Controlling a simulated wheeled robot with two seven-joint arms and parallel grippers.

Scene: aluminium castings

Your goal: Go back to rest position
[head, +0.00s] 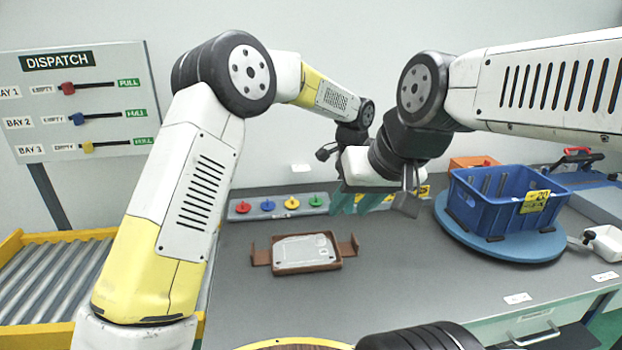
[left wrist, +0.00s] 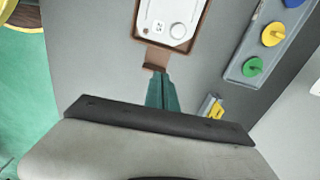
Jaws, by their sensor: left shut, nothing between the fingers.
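My left gripper (left wrist: 161,90) shows in the left wrist view as green fingers shut together with nothing between them. It appears over the grey bench, beside one end tab of the brown fixture (left wrist: 151,52). In the head view the fixture (head: 323,263) lies on the bench with a flat grey casting (head: 300,252) in it. My left arm bends up from the lower left and down again towards the middle. There both hands overlap, so the fingers are hard to tell apart. My right gripper (head: 408,201) is partly hidden there, and its opening is unclear.
A blue crate (head: 477,222) with a yellow label stands on a round blue turntable (head: 505,252) to the right. A strip of coloured knobs (head: 251,217) lies behind the fixture. A roller conveyor (head: 58,275) is at left. The front bench middle is clear.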

